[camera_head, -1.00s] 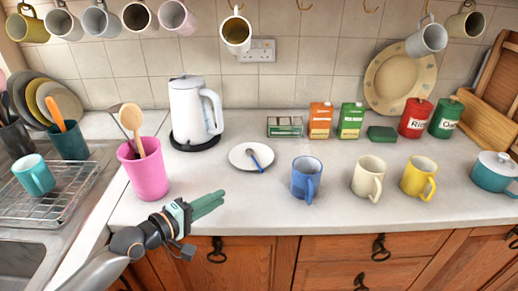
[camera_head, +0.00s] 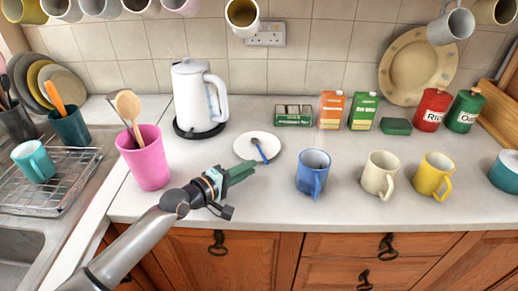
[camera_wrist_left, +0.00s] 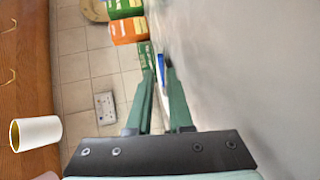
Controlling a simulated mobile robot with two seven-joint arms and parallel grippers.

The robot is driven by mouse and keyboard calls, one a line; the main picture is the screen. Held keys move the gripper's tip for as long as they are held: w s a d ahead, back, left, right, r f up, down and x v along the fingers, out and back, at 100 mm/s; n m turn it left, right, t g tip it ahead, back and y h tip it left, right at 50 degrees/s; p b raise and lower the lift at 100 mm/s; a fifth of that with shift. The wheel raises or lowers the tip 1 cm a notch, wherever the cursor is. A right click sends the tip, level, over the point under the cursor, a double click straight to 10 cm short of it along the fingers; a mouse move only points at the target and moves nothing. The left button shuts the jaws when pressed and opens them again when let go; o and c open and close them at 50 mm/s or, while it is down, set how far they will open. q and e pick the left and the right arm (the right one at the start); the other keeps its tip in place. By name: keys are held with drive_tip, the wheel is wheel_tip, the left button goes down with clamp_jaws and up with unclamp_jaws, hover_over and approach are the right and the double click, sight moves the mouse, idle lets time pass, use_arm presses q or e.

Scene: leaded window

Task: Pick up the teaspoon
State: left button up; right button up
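The teaspoon (camera_head: 261,151) has a blue handle and lies on a white saucer (camera_head: 243,146) on the worktop, its handle pointing towards the front. My left gripper (camera_head: 246,169) is low over the worktop, just in front of the saucer and close to the handle end. In the left wrist view the two green fingers (camera_wrist_left: 158,74) are a little apart. The blue handle (camera_wrist_left: 161,62) shows beyond and between their tips, with a pale strip beside it. I see no grip on the spoon. My right gripper is in neither view.
A pink pot (camera_head: 147,160) with wooden utensils stands left of my left gripper. A white kettle (camera_head: 193,98) is behind it. A blue mug (camera_head: 312,172) stands right of the saucer. Mugs hang above.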

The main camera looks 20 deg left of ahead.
sight(261, 172)
use_arm(q)
drive_tip(key=x, duration=0.5)
drive_tip(key=shift+s+d, duration=0.15)
drive_tip(key=shift+d, duration=0.1)
drive_tip(key=shift+c, duration=0.3)
clamp_jaws()
